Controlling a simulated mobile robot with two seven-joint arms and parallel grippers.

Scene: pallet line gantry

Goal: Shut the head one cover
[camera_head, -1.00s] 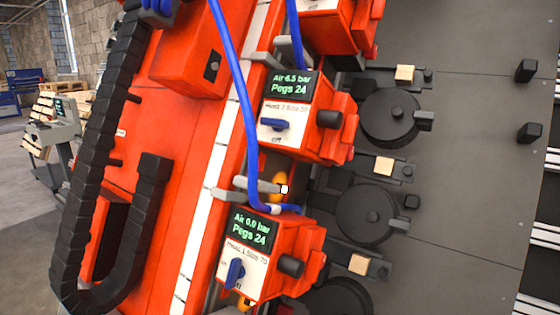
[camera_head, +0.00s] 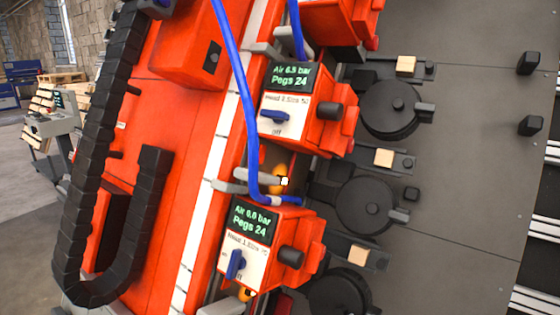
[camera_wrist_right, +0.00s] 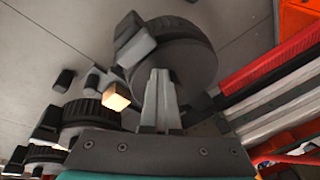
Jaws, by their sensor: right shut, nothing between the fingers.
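Head one (camera_head: 245,248) is the lower red-orange unit in the head view. Its dark display (camera_head: 252,219) reads Air 0.0 bar, Pegs 24. Its blue switch lever (camera_head: 235,263) stands roughly upright, and a black knob (camera_head: 291,257) sticks out of its right side. I cannot tell which part is its cover or how it stands. My right gripper (camera_wrist_right: 160,78) shows in the right wrist view, its grey fingers together and empty. They are in front of a round black drum (camera_wrist_right: 190,65); contact is unclear. Neither gripper shows in the head view.
A blue hose (camera_head: 243,95) runs down to head one. Black round drums (camera_head: 365,204) and wooden blocks (camera_head: 384,157) line the right side. Grey plates (camera_head: 460,190) beyond are mostly clear, with small black blocks (camera_head: 530,126).

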